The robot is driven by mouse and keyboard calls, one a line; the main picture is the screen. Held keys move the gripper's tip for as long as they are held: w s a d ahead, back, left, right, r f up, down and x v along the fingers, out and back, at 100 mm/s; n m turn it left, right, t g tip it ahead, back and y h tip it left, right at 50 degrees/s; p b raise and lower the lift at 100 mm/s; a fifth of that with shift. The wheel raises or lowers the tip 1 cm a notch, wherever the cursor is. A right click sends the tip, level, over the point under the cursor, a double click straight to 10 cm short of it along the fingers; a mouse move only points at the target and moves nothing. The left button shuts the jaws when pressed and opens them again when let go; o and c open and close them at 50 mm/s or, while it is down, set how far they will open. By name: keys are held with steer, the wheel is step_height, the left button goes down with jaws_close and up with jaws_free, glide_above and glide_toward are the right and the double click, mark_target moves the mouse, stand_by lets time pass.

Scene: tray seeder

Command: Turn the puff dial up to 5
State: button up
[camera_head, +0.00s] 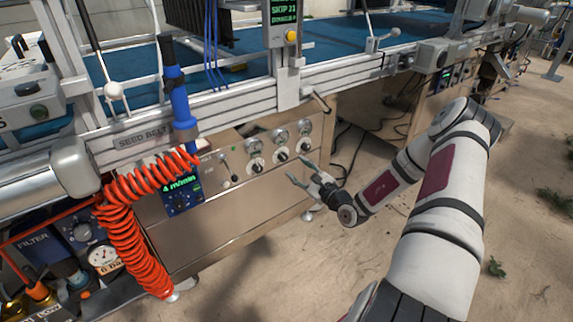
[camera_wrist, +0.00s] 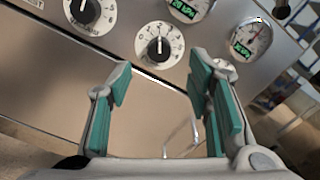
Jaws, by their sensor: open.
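A steel control panel carries a row of dials with black knobs and white numbered scales. In the head view these are a left dial (camera_head: 256,167), a middle dial (camera_head: 281,155) and a right dial (camera_head: 303,145). I cannot read which is labelled puff. In the wrist view one dial (camera_wrist: 159,47) lies beyond and between my fingertips, its white pointer roughly upright; the exact number is unclear. Another dial (camera_wrist: 84,12) is at upper left, cut by the frame. My gripper (camera_head: 298,172) is open and empty in front of the panel, apart from the dials; its green-padded fingers (camera_wrist: 160,80) are spread.
Pressure gauges (camera_head: 279,135) sit above the dials. A small lever (camera_head: 228,170) and a blue 4 m/min control box (camera_head: 183,195) are to the left, near a coiled red hose (camera_head: 130,225). A crank handle (camera_head: 318,103) juts out above. Open floor lies in front.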

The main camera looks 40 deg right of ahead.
mark_target(285, 159)
steer(key=w+b, duration=0.2)
steer(key=w, duration=0.5)
steer(key=shift+a, duration=0.1)
steer(key=shift+c, duration=0.6)
jaws_close()
